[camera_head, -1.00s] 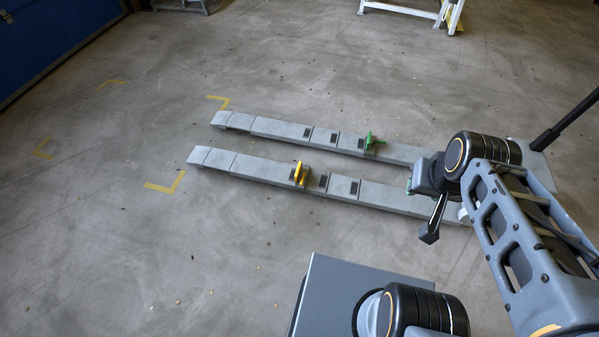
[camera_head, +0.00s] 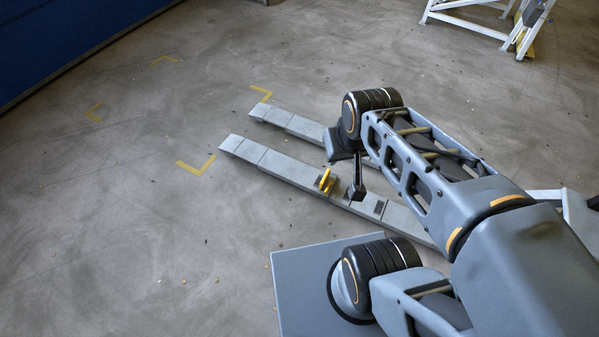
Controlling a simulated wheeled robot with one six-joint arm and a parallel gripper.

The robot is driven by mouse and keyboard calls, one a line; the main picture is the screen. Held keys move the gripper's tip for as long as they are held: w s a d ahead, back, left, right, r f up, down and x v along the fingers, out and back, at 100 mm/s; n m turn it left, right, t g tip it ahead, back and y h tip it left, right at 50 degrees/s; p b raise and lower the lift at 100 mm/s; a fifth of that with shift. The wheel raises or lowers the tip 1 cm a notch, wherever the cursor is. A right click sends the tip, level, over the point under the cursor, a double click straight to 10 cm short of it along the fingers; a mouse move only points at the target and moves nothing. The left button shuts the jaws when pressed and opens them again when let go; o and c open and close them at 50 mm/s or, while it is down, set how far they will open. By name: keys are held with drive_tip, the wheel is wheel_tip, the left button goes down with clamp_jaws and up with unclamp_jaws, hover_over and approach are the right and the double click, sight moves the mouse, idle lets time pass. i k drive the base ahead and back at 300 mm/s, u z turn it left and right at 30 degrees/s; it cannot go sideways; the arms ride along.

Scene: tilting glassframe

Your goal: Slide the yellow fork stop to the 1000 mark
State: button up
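The yellow fork stop (camera_head: 326,181) stands upright across the nearer grey fork (camera_head: 272,163), about midway along its visible length. Dark marker plates lie on the fork to its right, one (camera_head: 380,207) in clear view and another partly behind my gripper; their numbers are too small to read. My gripper (camera_head: 357,190) points down just right of the yellow stop, seemingly apart from it. The view does not show whether its fingers are open or shut. The farther fork (camera_head: 287,121) is partly covered by my arm, and the green stop is hidden.
Yellow corner marks (camera_head: 197,166) lie on the concrete floor left of the fork tips. A white metal frame (camera_head: 480,18) stands at the upper right, and a blue wall or door (camera_head: 60,35) is at the upper left.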

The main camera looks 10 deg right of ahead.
sight(328, 181)
drive_tip(key=u, duration=0.1)
drive_tip(key=i, duration=1.05)
drive_tip(key=z, duration=0.4)
